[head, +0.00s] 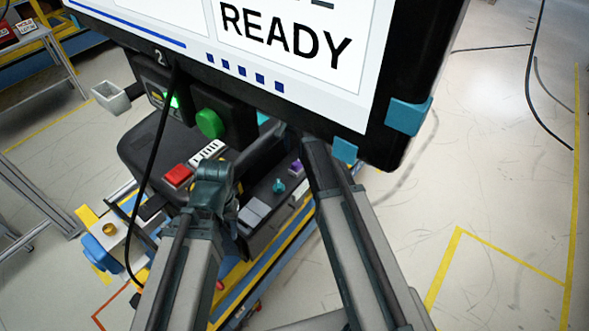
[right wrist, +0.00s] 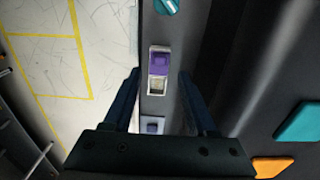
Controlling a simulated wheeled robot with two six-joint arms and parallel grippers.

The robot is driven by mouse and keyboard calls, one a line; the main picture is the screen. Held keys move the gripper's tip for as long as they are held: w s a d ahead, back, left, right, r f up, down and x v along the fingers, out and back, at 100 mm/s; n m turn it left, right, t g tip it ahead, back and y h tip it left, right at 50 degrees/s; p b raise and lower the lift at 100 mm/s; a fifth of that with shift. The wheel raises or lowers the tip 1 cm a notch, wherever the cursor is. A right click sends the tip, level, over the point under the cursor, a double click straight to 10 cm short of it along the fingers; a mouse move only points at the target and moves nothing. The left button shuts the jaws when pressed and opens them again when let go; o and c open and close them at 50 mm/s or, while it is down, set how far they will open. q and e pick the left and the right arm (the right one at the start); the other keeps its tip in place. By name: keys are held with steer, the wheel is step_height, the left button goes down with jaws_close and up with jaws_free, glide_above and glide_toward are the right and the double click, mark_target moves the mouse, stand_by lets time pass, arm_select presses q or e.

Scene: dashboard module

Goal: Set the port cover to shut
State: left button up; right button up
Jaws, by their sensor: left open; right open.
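The port cover (right wrist: 158,62) is a small purple slider in a pale frame on the grey panel strip in the right wrist view. It sits at the upper end of the frame, and a pale beige recess (right wrist: 157,85) shows uncovered below it. A bit of purple (head: 297,165) also shows on the module in the head view. My right gripper (right wrist: 159,76) is open and empty, its fingers on either side of the cover, apart from it. My left gripper (head: 215,178) is open over the dashboard module; its fingertips are hard to make out.
A large screen (head: 285,47) reading READY overhangs the module and hides part of my right arm. A green button (head: 209,124), a red button (head: 178,176) and a teal knob (head: 279,186) are nearby. A black cable (head: 134,195) hangs at left.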

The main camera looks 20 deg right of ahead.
mark_target(295, 165)
step_height(295, 165, down, 6)
steer(key=b, duration=0.5)
steer(key=shift+f, duration=0.15)
jaws_close()
stand_by(1.1)
